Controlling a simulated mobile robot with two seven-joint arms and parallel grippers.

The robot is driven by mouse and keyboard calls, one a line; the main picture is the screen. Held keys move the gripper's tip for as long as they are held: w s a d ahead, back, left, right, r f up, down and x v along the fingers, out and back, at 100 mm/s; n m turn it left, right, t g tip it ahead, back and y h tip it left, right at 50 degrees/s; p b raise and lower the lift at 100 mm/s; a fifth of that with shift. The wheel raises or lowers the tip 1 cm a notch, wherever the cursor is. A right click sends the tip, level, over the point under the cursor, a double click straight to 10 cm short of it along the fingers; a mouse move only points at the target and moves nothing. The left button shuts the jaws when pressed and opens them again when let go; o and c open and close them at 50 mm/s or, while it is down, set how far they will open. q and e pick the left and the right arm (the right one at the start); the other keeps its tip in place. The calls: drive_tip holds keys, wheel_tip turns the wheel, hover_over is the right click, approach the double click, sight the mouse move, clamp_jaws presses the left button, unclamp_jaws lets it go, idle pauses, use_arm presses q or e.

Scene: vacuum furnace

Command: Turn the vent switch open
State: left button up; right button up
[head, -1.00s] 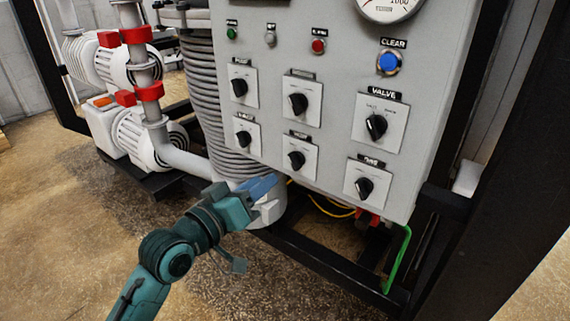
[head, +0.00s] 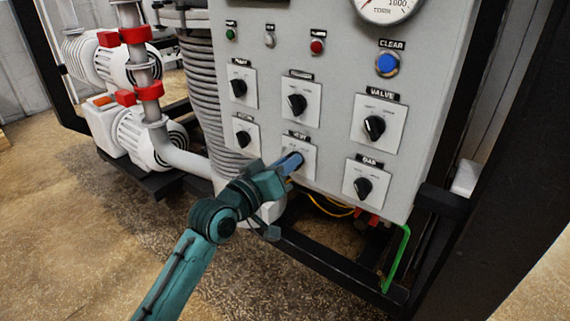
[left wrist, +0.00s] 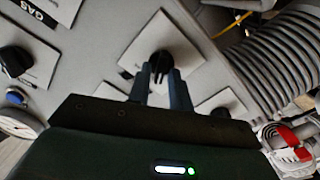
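The vent switch is a black rotary knob on a white plate (head: 307,167), in the middle of the lower row on the grey panel. My left gripper (head: 294,161) reaches it from the lower left, and its fingers cover most of the knob in the head view. In the left wrist view the vent knob (left wrist: 161,62) shows between the tips of my left gripper (left wrist: 160,72). The two fingers stand apart, one on each side of the knob. Whether they touch it I cannot tell. My right gripper is not in view.
The gas knob (head: 363,187) is right of the vent switch, the valve knob (head: 374,127) above that. Another knob (head: 243,138) is close on the left. A blue clear button (head: 387,63) and a gauge (head: 388,5) are higher. A black frame rail (head: 330,268) runs below the panel.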

use_arm(q)
clamp_jaws()
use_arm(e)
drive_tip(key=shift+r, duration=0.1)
use_arm(q)
drive_tip(key=m+p, duration=0.1)
drive_tip(key=m, duration=0.3)
drive_tip(key=m+p, duration=0.2)
drive_tip(key=m, duration=0.2)
drive_tip(key=m+p, duration=0.1)
drive_tip(key=m, duration=0.2)
drive_tip(key=shift+s+d+m+p, duration=0.15)
drive_tip(key=shift+d+m+p, duration=0.1)
drive_tip(key=shift+m+p, duration=0.15)
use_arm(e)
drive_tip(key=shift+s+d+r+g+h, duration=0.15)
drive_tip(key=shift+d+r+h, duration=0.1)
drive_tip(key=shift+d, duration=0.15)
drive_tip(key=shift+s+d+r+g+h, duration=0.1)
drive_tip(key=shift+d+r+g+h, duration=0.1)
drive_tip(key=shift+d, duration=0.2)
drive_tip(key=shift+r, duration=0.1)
use_arm(q)
drive_tip(key=shift+o, duration=1.4)
unclamp_jaws()
